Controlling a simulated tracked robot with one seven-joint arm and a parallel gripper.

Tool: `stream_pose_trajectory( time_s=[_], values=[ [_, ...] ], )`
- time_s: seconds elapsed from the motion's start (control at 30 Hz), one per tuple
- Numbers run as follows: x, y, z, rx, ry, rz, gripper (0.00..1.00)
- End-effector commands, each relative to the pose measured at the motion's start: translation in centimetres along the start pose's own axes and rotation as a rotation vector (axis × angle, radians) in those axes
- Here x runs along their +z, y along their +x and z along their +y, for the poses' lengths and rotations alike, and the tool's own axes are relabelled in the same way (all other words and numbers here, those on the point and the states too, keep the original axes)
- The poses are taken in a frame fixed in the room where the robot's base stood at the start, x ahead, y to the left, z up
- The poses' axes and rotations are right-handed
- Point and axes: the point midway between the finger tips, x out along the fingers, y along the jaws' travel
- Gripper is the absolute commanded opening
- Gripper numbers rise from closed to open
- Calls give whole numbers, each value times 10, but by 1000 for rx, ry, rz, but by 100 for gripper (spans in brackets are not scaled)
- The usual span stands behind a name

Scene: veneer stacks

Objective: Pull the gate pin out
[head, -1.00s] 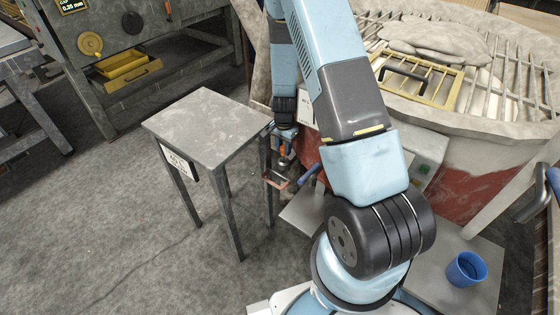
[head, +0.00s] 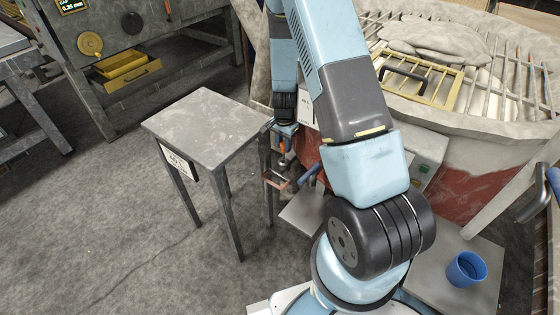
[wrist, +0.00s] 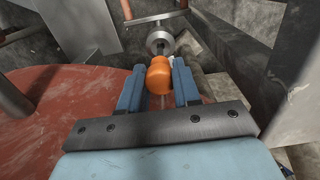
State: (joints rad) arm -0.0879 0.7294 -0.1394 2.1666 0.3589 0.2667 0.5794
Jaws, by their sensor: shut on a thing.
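The gate pin's orange knob (wrist: 159,77) sits between the two blue fingers of my gripper (wrist: 158,70) in the wrist view, and the gripper is shut on it. A short thin shaft shows between the knob and a round metal collar (wrist: 160,40) just beyond. How deep the shaft sits in the collar is hidden. In the head view my gripper (head: 286,131) is low beside the vat, with the orange knob (head: 283,149) small below it, above a reddish bracket (head: 275,180).
A grey table (head: 207,126) with a white label stands close left of the gripper. The vat (head: 480,185), with a barred top and red staining, is at right. A blue cup (head: 466,269) stands on a grey plate at lower right. Open floor lies front left.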

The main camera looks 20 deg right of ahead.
Motion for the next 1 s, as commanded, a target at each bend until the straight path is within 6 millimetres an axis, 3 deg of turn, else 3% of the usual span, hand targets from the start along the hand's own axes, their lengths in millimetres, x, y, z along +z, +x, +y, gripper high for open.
stream_pose_trajectory(
  time_s=[0.7, 1.0],
  values=[
    [0, -37, 0, 0, 0, 1, 0],
    [0, -40, 0, 0, 0, 0, 0]
  ],
)
